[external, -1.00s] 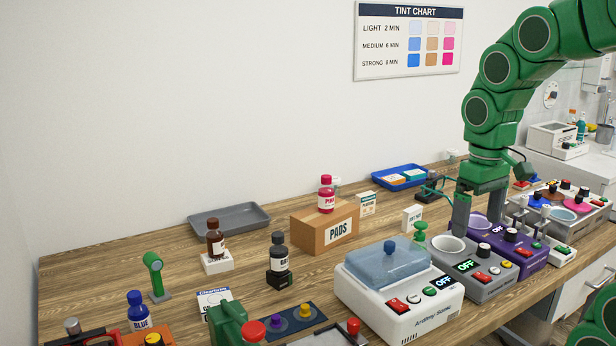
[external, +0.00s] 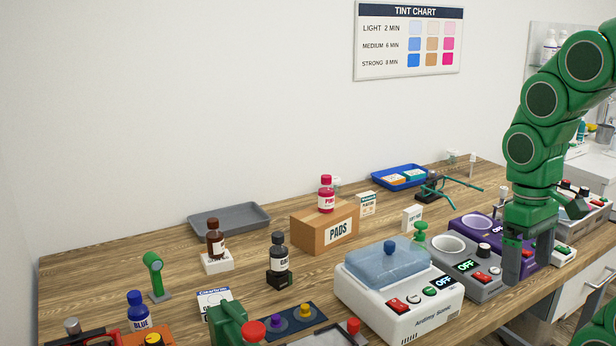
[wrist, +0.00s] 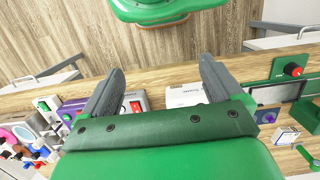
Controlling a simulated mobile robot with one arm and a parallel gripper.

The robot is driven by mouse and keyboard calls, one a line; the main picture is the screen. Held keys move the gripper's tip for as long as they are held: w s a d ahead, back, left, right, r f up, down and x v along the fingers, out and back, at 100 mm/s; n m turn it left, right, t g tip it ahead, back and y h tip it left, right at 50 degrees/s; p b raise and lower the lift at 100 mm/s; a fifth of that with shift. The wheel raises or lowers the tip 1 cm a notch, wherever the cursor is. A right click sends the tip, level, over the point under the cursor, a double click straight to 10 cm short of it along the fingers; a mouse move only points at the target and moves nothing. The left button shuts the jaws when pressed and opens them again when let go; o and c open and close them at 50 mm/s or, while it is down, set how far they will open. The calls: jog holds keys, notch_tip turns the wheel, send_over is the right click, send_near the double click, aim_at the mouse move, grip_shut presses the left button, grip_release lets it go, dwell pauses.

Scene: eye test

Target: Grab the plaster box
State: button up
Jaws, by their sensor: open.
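The likely plaster box (external: 367,204) is a small upright white carton with a teal-marked label; its print is too small to read surely. It stands on the wooden table behind and right of the brown PADS box. My gripper (external: 527,262) points down at the table's right front, by the purple machine, well to the right of the carton and nearer the camera. In the wrist view my gripper (wrist: 163,68) shows two spread fingers with nothing between them. I cannot make out the carton in the wrist view.
The PADS box (external: 322,232) carries a pink bottle (external: 326,194). A small white box (external: 411,219), a green knobbed stand (external: 420,236), a grey machine (external: 481,283) and a purple machine (external: 474,222) lie between carton and gripper. A blue tray (external: 399,184) is behind.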

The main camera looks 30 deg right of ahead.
aim_at(369, 197)
jog(key=shift+r, duration=2.45)
jog(key=w+d+t, duration=0.4)
jog(key=w+t, duration=0.1)
jog(key=w, duration=1.2)
jog(key=w+d+t, duration=0.5)
jog(key=w, duration=1.2)
jog(key=w+d+t, duration=0.4)
jog(key=w+t, duration=0.1)
jog(key=w, duration=1.2)
notch_tip(369, 197, down, 16)
jog(key=shift+n, duration=0.3)
jog(key=shift+x, duration=5.75)
